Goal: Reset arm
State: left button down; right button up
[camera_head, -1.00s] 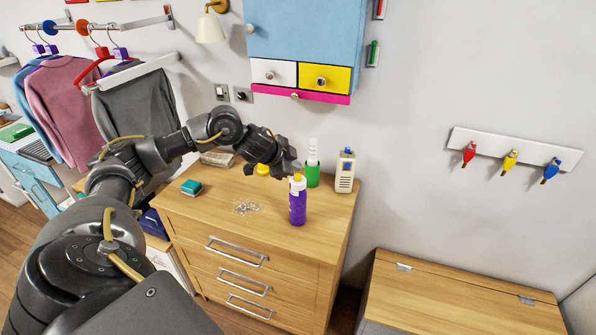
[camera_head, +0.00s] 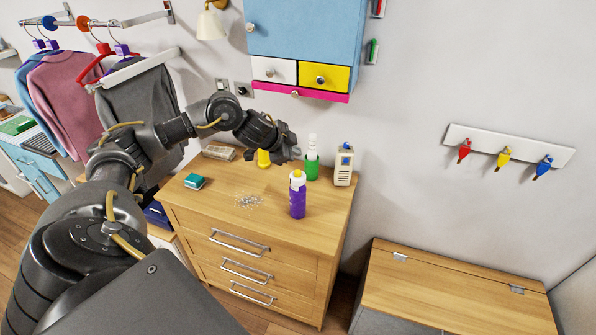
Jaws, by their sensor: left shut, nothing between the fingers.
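My left arm reaches in from the lower left over the wooden dresser (camera_head: 325,228). My right gripper is not in view.
A blue wall cabinet (camera_head: 305,35) hangs above. A low wooden chest (camera_head: 450,290) stands right.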

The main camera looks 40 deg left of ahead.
pick_arm(q)
jog(key=s+d+f, duration=0.3)
jog(key=d+f, duration=0.1)
jog(key=d, duration=0.3)
jog(key=s+d+f+n+h, duration=0.1)
jog(key=s+d+f, duration=0.2)
jog(key=d+f, duration=0.3)
jog(key=s+d+f, duration=0.3)
jog(key=d, duration=0.5)
jog(key=s+f+n+g+y, duration=0.1)
jog(key=s+f+n+g, duration=0.25)
jog(key=s, duration=0.85)
jog(key=s+f+n+g+y, duration=0.15)
jog(key=s+f+n, duration=0.25)
jog(key=s, duration=0.9)
notch_tip(320, 180, down, 34)
jog(key=s+g+b, duration=0.2)
jog(key=b, duration=0.4)
jog(key=s+a+f+g+b, duration=0.1)
jog(key=s+f+b, duration=0.3)
jog(key=s+f, duration=1.2)
notch_tip(320, 180, down, 2)
jog(key=shift+a+f+m+h, duration=0.25)
jog(key=shift+a+m+h, duration=0.15)
jog(key=shift+a, duration=0.4)
